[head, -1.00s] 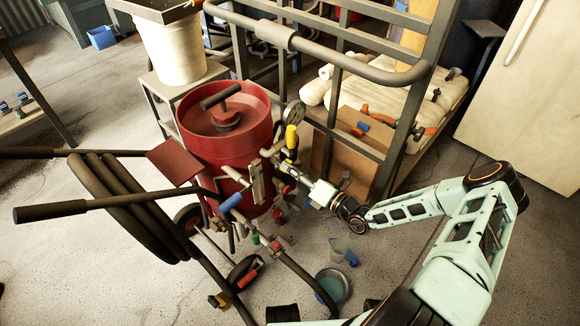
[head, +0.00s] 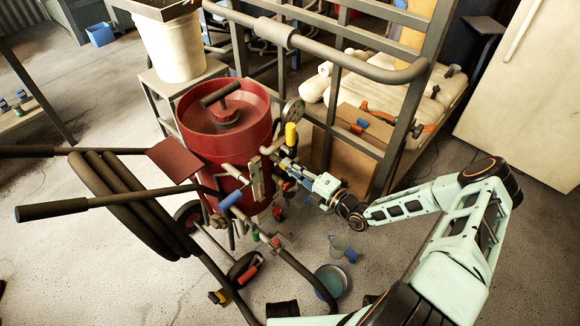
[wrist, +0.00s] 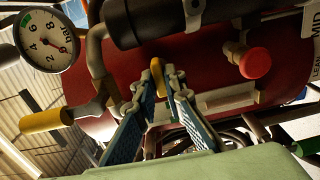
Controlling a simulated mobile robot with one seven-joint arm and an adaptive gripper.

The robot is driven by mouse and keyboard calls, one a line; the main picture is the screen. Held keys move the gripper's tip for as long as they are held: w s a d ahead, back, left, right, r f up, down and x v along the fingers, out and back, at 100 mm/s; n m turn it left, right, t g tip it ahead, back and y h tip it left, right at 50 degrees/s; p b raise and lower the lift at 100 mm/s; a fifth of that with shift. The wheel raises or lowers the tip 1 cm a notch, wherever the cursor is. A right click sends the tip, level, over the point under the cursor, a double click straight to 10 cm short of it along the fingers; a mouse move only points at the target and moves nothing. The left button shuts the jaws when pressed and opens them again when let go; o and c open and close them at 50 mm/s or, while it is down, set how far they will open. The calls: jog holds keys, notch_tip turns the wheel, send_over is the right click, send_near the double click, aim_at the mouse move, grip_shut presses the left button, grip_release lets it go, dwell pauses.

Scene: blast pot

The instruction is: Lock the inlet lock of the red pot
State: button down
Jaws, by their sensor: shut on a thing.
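The red pot (head: 225,125) stands upright left of my gripper (head: 287,165), with pipes and valves on its near right side. The inlet lock looks to be the small yellow tab (wrist: 157,70) between my fingertips in the wrist view. My gripper (wrist: 158,88) is closed around it, below a black cylinder (wrist: 170,18) and against the red pot body (wrist: 215,65). A yellow valve handle (head: 291,135) stands just above my gripper; it shows at left in the wrist view (wrist: 45,120). The lock itself is too small to make out in the head view.
A pressure gauge (wrist: 45,40) and a red knob (wrist: 254,63) sit close to my fingers. A metal frame (head: 390,150) rises behind.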

dwell(0.4)
jog(key=c, duration=2)
grip_release()
jog(key=v, duration=1.2)
